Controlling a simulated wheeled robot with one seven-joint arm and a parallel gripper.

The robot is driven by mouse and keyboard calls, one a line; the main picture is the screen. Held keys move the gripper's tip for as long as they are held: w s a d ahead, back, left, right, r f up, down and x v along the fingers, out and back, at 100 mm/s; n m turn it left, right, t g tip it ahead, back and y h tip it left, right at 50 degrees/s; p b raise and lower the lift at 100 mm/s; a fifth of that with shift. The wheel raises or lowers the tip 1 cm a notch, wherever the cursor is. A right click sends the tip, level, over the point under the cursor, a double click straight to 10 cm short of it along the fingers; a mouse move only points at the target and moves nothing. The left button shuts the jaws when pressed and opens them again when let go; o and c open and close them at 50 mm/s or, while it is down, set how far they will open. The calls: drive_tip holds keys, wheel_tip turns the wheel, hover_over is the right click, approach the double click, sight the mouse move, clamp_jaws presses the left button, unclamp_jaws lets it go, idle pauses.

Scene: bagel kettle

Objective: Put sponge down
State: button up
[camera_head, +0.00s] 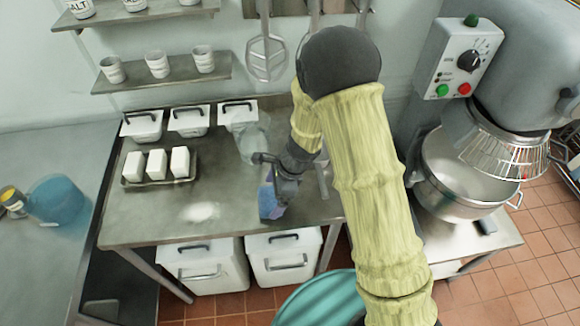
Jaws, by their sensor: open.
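A small blue block, which looks like the sponge (270,203), is at the right part of the metal worktable (135,222), near its front edge. My gripper (273,180) is open and right above the block, reaching down from the right. The gripper partly covers the block, so I cannot tell whether the fingers still touch it or whether it lies flat on the table.
A tray (125,183) with several white blocks and lidded white containers (189,122) stand at the back left of the table. A blurry clear vessel (252,145) is behind my gripper. A pale patch (200,211) marks the table. A mixer (465,170) stands right.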

drive_tip(key=v, duration=1.5)
drive_tip(key=shift+r, duration=0.15)
drive_tip(key=shift+s+d, duration=0.15)
drive_tip(key=shift+d, duration=0.1)
drive_tip(key=s+d+n+t+h, duration=0.1)
drive_tip(key=s+d+n, duration=0.2)
drive_tip(key=d+n, duration=0.2)
drive_tip(key=s+d+r+n+t+h, duration=0.1)
drive_tip(key=s+d+n+h, duration=0.1)
drive_tip(key=d+n, duration=0.3)
drive_tip(key=s+d+r+n+t+h, duration=0.1)
drive_tip(key=s+d+n, duration=0.2)
drive_tip(key=d+n, duration=0.2)
drive_tip(key=d, duration=0.3)
drive_tip(key=shift+s+d+t, duration=0.25)
drive_tip(key=shift+s+t, duration=0.05)
drive_tip(key=shift+s, duration=0.05)
drive_tip(key=shift+r, duration=0.1)
drive_tip(key=shift+c, duration=0.4)
